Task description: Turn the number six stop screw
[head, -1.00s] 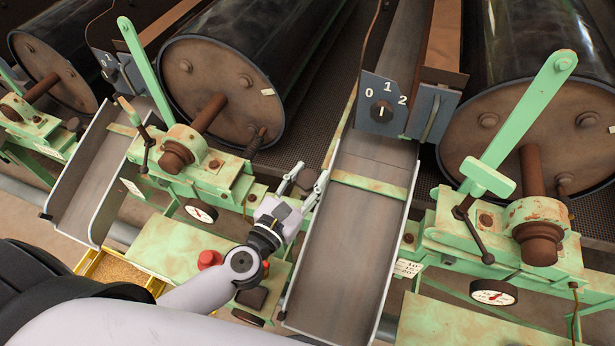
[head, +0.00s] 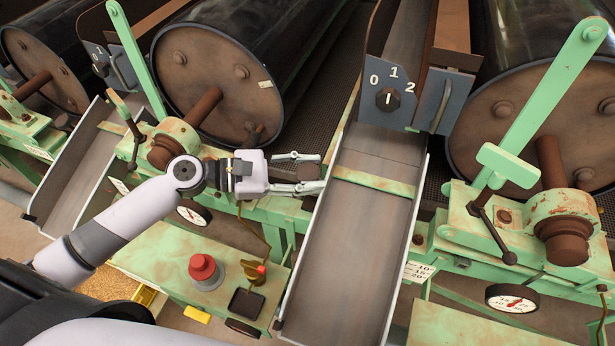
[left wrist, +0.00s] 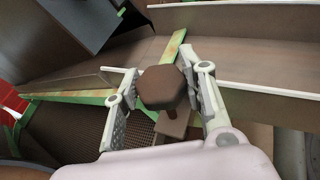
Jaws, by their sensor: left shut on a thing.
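A brown hex-headed stop screw (head: 308,172) stands beside the upper left edge of the middle chute. It also shows in the left wrist view (left wrist: 163,88), with its hexagonal head toward the camera. No number can be read on it, so I cannot tell that it is number six. My left gripper (head: 309,173) reaches in from the left, roughly level. Its two fingers are shut on the screw head, one on each side, as the left wrist view (left wrist: 165,86) also shows. The lower part of the screw is mostly hidden. My right gripper is not in view.
The grey chute (head: 345,260) lies just right of the fingers. A selector knob (head: 388,99) marked 0, 1, 2 is above it. A red button (head: 203,268) sits on the green panel below my left arm. Large dark drums (head: 220,85) stand behind.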

